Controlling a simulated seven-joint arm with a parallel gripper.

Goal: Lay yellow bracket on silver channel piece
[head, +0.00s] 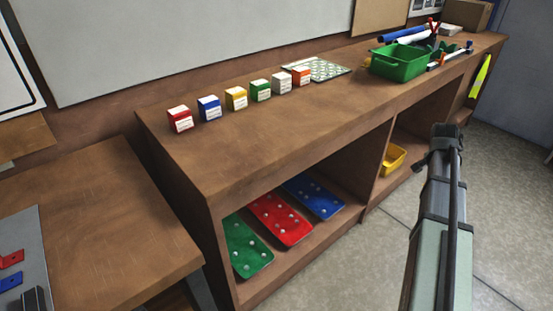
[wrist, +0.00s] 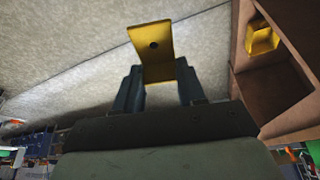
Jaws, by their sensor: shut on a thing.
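The yellow bracket (wrist: 152,42) is in the wrist view, bent, with a dark hole in its upper plate. My gripper (wrist: 158,74) is shut on it, with one finger at each side of its lower part. The bracket is held over the pale floor. In the head view my arm reaches up at the right, and I cannot make out the bracket there. A grey ridged piece (head: 34,299), perhaps the silver channel piece, is cut off at the bottom left corner of the head view. My gripper is far from it.
A grey board (head: 38,240) with a red bracket (head: 11,259) and a blue bracket (head: 10,282) lies on the left table (head: 120,245). A long wooden bench (head: 240,140) carries several coloured boxes and a green bin (head: 400,66). A yellow bin (head: 393,158) sits on its lower shelf.

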